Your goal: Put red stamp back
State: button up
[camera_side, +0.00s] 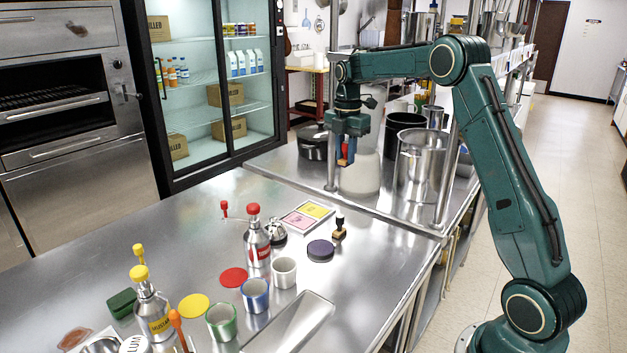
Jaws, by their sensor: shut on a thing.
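My gripper (346,152) is in the air at the upper middle, pointing down, well above the counter. It is shut on a small stamp (345,162) with a brownish base and a bit of red; the fingers hide much of it. Another stamp (339,228) with a dark handle and wooden base stands upright on the steel counter, below my gripper. A flat tray with yellow and pink panels (307,216) lies left of that stamp. A dark purple round pad (320,250) lies just in front of it.
A red-capped bottle (256,240), a red disc (233,277), a yellow disc (194,305) and white, blue and green cups (284,272) crowd the front counter. Steel pots (418,165) stand right of my gripper, and a clear container (360,172) is behind it. The counter's back left is clear.

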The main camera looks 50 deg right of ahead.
aim_at(352, 224)
jog(key=s+f, duration=0.1)
jog(key=f, duration=1.1)
jog(key=s+d+f, duration=0.1)
jog(key=f, duration=0.5)
jog(key=shift+s, duration=0.3)
dwell(0.3)
jog(key=shift+f, duration=0.1)
jog(key=o, duration=0.8)
notch_tip(352, 224, up, 12)
jog(key=shift+r, duration=0.15)
dwell(0.4)
dwell(0.5)
